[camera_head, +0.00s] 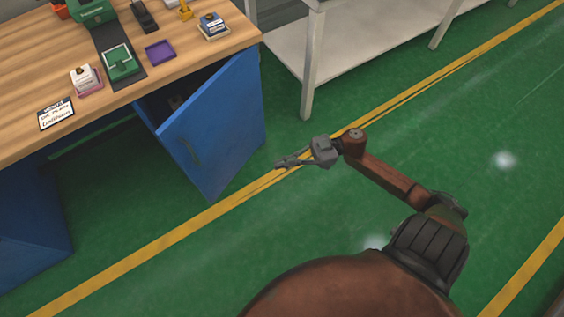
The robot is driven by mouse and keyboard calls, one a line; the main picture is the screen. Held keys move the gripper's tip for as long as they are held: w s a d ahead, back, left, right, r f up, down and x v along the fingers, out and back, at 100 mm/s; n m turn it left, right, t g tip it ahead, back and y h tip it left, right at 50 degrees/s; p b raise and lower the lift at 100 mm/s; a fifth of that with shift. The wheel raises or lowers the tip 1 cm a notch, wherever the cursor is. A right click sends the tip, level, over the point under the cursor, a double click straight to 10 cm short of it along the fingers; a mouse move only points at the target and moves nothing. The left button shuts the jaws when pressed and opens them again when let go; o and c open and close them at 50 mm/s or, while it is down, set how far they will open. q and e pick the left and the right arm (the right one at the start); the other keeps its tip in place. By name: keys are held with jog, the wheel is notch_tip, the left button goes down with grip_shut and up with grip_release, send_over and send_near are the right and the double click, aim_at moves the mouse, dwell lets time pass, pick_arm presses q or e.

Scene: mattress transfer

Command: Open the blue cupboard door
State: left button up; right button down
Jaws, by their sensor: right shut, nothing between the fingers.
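The blue cupboard door (200,140) is below the right end of the wooden workbench, and it stands partly open. A dark gap shows between its upper left edge and the bench, with the cupboard's inside partly in view. A handle (189,150) shows on the door's face near its left side. My right gripper (279,164) is shut and empty, to the right of the door and apart from it, over the floor. My left gripper is not in view.
The wooden workbench (30,90) carries a purple tray (160,51), a green device (119,62), a label card (56,113) and other small items. A grey table (350,45) stands at the back. Green floor around my right arm is clear.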

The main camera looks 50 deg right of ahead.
jog(key=c, duration=2.6)
grip_release()
jog(key=shift+o, duration=1.3)
jog(key=v, duration=1.2)
